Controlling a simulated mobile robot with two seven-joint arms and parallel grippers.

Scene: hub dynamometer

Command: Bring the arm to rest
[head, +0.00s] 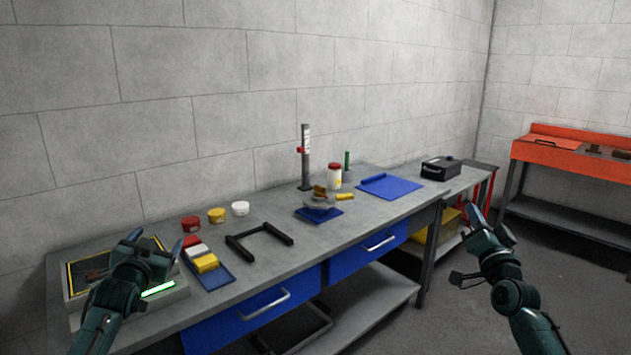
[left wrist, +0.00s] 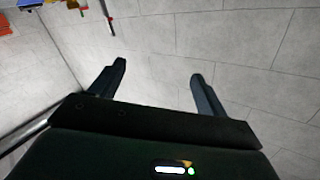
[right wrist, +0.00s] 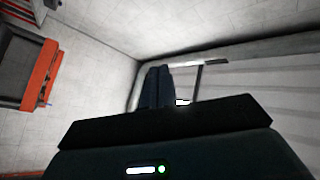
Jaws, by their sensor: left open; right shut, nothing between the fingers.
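My left gripper (head: 156,240) is raised at the left end of the workbench (head: 345,232), in front of a grey box with a yellow-edged top (head: 70,272). In the left wrist view its two fingers stand wide apart with only wall between them, so the gripper (left wrist: 158,75) is open and empty. My right gripper (head: 475,218) is held up to the right of the workbench, over the floor. In the right wrist view its fingers (right wrist: 158,85) are together with nothing seen between them. Neither gripper visibly touches anything.
The bench holds red, yellow and white jars (head: 216,215), a blue tray with blocks (head: 206,264), a black U-shaped frame (head: 260,241), an upright gauge (head: 305,158), a blue mat (head: 390,187) and a black box (head: 440,168). An orange-topped bench (head: 570,150) stands right. Floor between is clear.

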